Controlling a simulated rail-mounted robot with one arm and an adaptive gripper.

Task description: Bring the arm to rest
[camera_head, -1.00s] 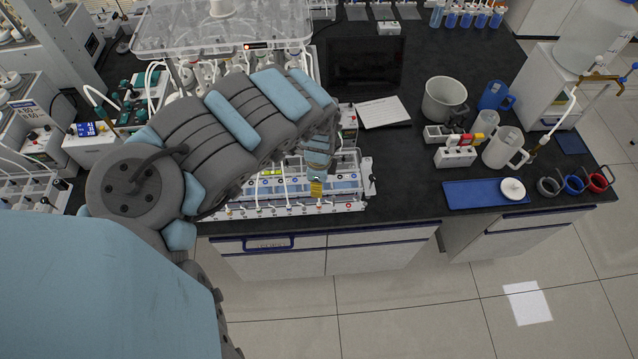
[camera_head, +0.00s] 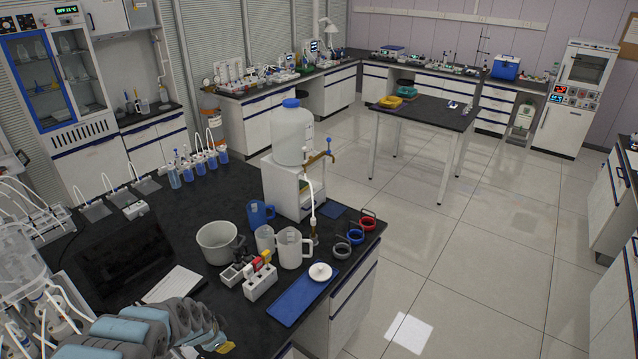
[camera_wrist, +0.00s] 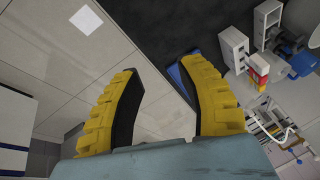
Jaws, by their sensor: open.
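My gripper (camera_wrist: 155,78) shows in the wrist view with two yellow ridged fingers with dark inner pads. The fingers stand wide apart with nothing between them. Beyond them are the pale tiled floor and the dark bench edge, with a blue mat (camera_wrist: 184,82) beside the right finger. In the head view my grey and light-blue arm reaches in at the lower left, over the near part of the black bench (camera_head: 200,205). Only a bit of yellow at its end shows there, so the finger opening is hidden in that view.
On the bench stand a grey pot (camera_head: 218,243), white jugs (camera_head: 292,248), a blue jug (camera_head: 260,213), a small white rack (camera_head: 260,283) and a blue mat (camera_head: 298,297) with a white lid. A large bottle (camera_head: 292,135) stands behind. Open floor lies to the right.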

